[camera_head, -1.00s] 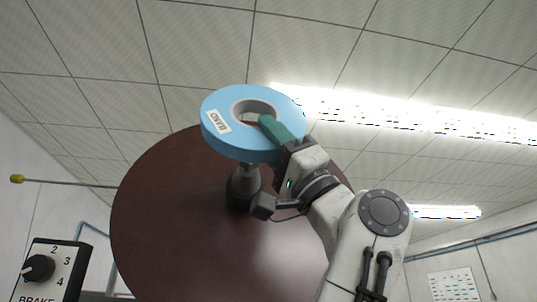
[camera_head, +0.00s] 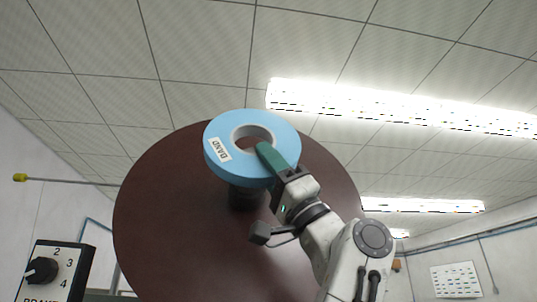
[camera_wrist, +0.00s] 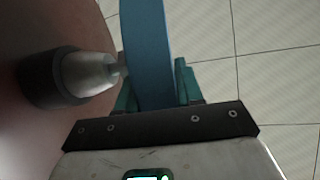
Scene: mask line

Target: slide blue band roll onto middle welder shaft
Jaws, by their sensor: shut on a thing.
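The blue band roll (camera_head: 222,133), a thick light-blue ring with a white "BAND" label, is in the middle of the head view. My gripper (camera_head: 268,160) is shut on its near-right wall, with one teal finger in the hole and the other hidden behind. The dark base of a shaft (camera_head: 245,197) shows below and behind the roll, on a brown disc. In the wrist view the roll (camera_wrist: 147,45) is edge-on between the fingers. The shaft's grey tapered tip (camera_wrist: 90,72) points at its left face; I cannot tell whether they touch.
The large round brown disc (camera_head: 165,225) stands behind the roll and shaft. A control panel with a brake knob (camera_head: 42,270) is at lower left. A thin rod with a yellow tip (camera_head: 20,177) reaches in from the left. No other shaft is visible.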

